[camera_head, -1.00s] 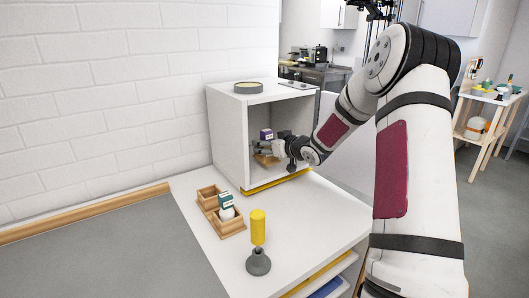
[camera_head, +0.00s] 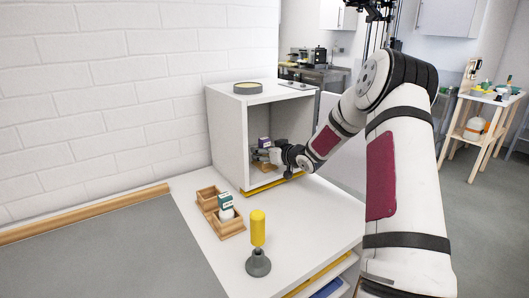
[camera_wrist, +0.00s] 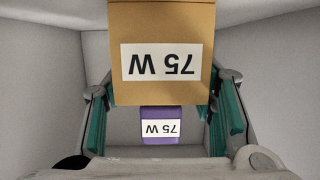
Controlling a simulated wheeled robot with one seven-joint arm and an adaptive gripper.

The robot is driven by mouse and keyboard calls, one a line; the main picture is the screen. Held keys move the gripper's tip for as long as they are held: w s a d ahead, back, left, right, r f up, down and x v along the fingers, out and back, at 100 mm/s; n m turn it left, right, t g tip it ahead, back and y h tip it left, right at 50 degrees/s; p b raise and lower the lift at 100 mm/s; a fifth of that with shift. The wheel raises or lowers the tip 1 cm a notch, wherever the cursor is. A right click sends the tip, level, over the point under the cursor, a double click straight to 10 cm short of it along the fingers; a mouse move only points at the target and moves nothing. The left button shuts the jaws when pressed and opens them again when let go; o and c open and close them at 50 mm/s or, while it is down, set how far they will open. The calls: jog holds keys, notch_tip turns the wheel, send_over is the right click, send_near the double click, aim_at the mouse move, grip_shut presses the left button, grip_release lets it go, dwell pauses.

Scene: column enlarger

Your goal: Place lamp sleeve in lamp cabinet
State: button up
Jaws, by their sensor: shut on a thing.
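My gripper (camera_wrist: 163,100) is shut on a tan lamp sleeve (camera_wrist: 160,20) with a white 75 W label that reads upside down in the wrist view. The green finger pads stand at the sleeve's two sides. Beyond it is a purple sleeve (camera_wrist: 175,112), also labelled 75 W. In the head view the purple sleeve (camera_head: 264,142) shows inside the white lamp cabinet (camera_head: 228,135). My gripper (camera_head: 268,156) reaches into the cabinet's open front, low down. The tan sleeve is mostly hidden there, and I cannot tell whether it touches the cabinet floor.
A round grey tin (camera_head: 248,88) sits on the cabinet. Wooden trays (camera_head: 228,228) hold a green-and-white box (camera_head: 226,203). A yellow-handled tool (camera_head: 258,230) stands near the front of the white counter (camera_head: 312,223). Cabinet walls are close around my gripper.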

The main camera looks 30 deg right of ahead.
jog(key=o, duration=1.4)
jog(key=shift+r, duration=0.15)
jog(key=a+p+v, duration=0.1)
jog(key=v, duration=1.1)
jog(key=s+a+r+g+h, duration=0.5)
jog(key=s+a+r+g, duration=0.1)
jog(key=s+a+r, duration=0.45)
jog(key=s+a+g+y, duration=0.1)
jog(key=s+a, duration=0.4)
jog(key=s, duration=0.4)
jog(key=s+a+g+y, duration=0.1)
jog(key=s+a+g, duration=0.1)
jog(key=s+a, duration=0.4)
jog(key=s+a+f+g+y, duration=0.1)
jog(key=s+a, duration=0.4)
jog(key=s, duration=0.7)
jog(key=shift+a+f+m+g+y, duration=0.1)
jog(key=shift+a+m+g+y, duration=0.2)
jog(key=shift+a+m+y, duration=0.15)
jog(key=shift+d, duration=0.1)
